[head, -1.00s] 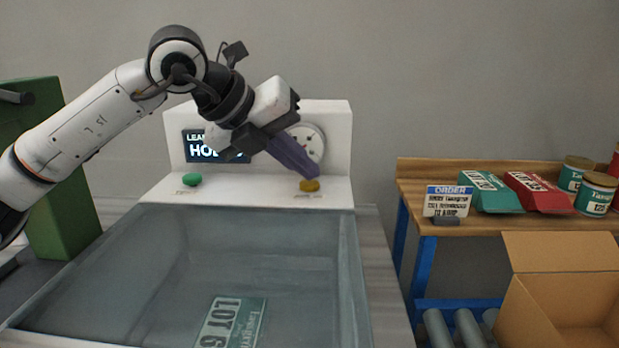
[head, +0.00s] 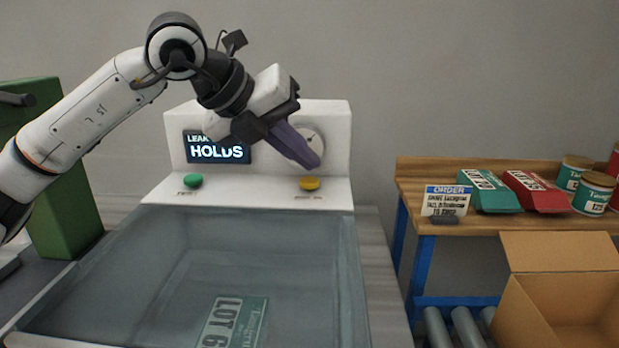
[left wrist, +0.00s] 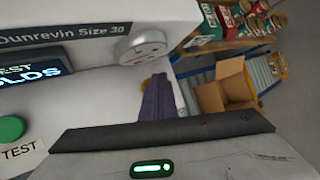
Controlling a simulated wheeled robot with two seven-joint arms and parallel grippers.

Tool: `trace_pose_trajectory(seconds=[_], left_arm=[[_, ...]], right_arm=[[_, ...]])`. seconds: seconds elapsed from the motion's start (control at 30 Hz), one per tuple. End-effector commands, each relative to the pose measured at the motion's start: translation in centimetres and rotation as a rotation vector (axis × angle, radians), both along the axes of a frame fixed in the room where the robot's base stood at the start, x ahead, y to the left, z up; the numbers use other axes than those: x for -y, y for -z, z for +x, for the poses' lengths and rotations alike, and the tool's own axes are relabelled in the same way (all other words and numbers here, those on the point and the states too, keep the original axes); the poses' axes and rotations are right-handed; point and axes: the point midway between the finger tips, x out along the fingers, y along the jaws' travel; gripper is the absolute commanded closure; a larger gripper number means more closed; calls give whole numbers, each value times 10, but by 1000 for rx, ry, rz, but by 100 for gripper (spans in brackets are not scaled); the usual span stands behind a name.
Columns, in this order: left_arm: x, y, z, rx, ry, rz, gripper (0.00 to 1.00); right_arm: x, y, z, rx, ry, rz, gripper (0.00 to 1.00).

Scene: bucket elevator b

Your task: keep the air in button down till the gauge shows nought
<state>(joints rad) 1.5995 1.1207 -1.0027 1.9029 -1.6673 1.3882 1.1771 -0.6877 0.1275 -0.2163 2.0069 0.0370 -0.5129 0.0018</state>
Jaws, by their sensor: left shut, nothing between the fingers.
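The yellow button (head: 309,183) sits on the white ledge of the machine, above a label too small to read. My left gripper (head: 312,162) is shut and empty, with its purple fingertips just above the yellow button and apart from it. In the left wrist view the fingers (left wrist: 156,98) hide most of the yellow button (left wrist: 147,86). The round gauge (head: 318,140) is partly hidden behind the fingers. It also shows in the left wrist view (left wrist: 144,46), tilted, and its reading cannot be told. My right gripper is out of view.
A green button (head: 193,180) marked TEST is left on the same ledge. A screen (head: 218,147) reads HOLDS. A clear-lidded chamber (head: 350,270) with a LOT packet inside lies in front. A bench (head: 410,185) with packets and tins and an open carton (head: 560,260) stand right.

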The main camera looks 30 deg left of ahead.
Motion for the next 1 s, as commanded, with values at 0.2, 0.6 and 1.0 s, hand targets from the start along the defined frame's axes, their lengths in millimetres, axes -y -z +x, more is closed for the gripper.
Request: trace_pose_trajectory(seconds=[0.2,0.6,1.0], left_arm=[[0,-14,0,0,0,0,100],[0,-51,0,0,1,-1,100],[0,-50,0,0,1,-1,100]], right_arm=[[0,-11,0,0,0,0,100],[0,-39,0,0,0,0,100],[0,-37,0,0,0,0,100]])
